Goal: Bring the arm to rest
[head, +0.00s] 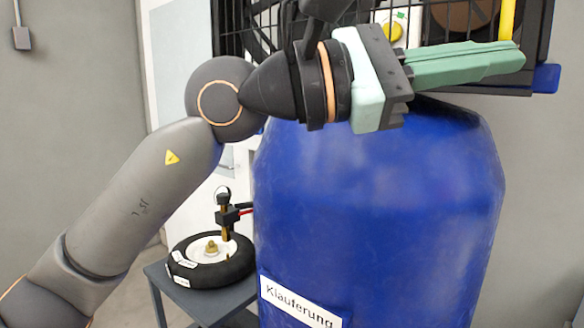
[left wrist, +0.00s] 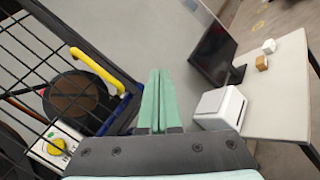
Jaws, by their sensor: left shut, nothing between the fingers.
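My left arm comes in from the left in the head view and bends at a dark round joint. My left gripper (head: 515,57) has green fingers that lie together and point to the right, with nothing between them. It is in front of the top of a large blue barrel (head: 375,200) in the picture; whether it touches the barrel I cannot tell. In the left wrist view the green fingers (left wrist: 155,78) also lie closed side by side. My right gripper is in neither view.
A black wire cage (left wrist: 50,75) with a yellow handle (left wrist: 95,68) stands behind the barrel. A small wheel (head: 212,260) lies on a grey table (head: 205,302) left of the barrel. The wrist view shows a pale table (left wrist: 285,95) with a monitor (left wrist: 213,52) and white box (left wrist: 220,108).

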